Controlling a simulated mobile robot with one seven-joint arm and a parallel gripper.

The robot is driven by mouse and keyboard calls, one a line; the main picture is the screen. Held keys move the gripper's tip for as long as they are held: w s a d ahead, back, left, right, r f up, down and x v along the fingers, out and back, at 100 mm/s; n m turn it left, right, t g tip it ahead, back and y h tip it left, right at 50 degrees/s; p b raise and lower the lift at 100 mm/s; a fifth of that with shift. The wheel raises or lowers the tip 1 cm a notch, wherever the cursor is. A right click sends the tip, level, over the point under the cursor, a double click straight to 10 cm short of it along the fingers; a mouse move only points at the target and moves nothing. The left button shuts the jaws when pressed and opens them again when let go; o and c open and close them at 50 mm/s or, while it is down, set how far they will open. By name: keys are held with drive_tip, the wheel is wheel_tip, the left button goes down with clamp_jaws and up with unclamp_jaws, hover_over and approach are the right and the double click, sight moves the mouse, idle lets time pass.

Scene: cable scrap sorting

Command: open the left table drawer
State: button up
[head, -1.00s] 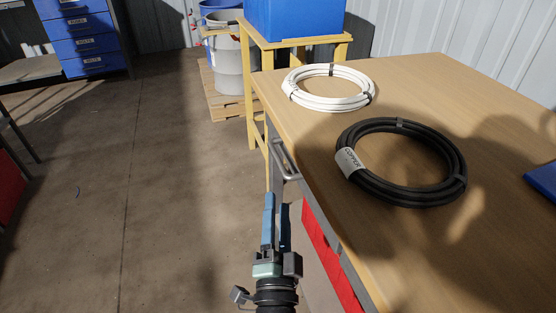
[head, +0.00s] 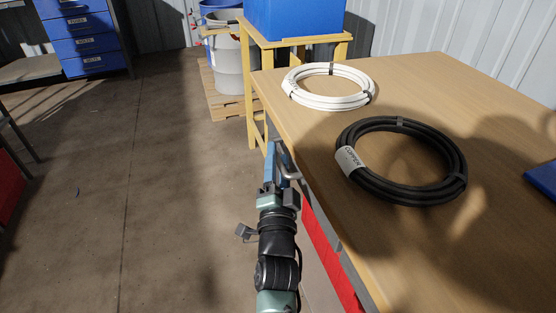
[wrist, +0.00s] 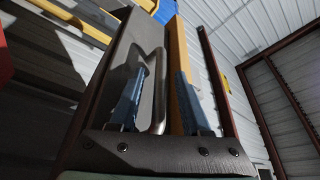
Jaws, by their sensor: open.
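The metal bar handle (head: 292,168) is on the front of the left end of the table (head: 440,90), beside my gripper. In the wrist view the handle (wrist: 159,92) stands between my two blue fingers, in front of a grey drawer front (wrist: 124,48). My gripper (head: 276,148) is open, with a finger on each side of the handle and a visible gap to the right finger. Whether the left finger touches the handle I cannot tell. In the head view my gripper hides most of the drawer front. The drawer looks closed.
On the tabletop lie a white cable coil (head: 328,86) and a black cable coil labelled COPPER (head: 402,162). A red drawer front (head: 329,250) is lower right of my gripper. A yellow stand (head: 252,100) holds a blue bin (head: 295,18).

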clamp_jaws()
idle(1.4)
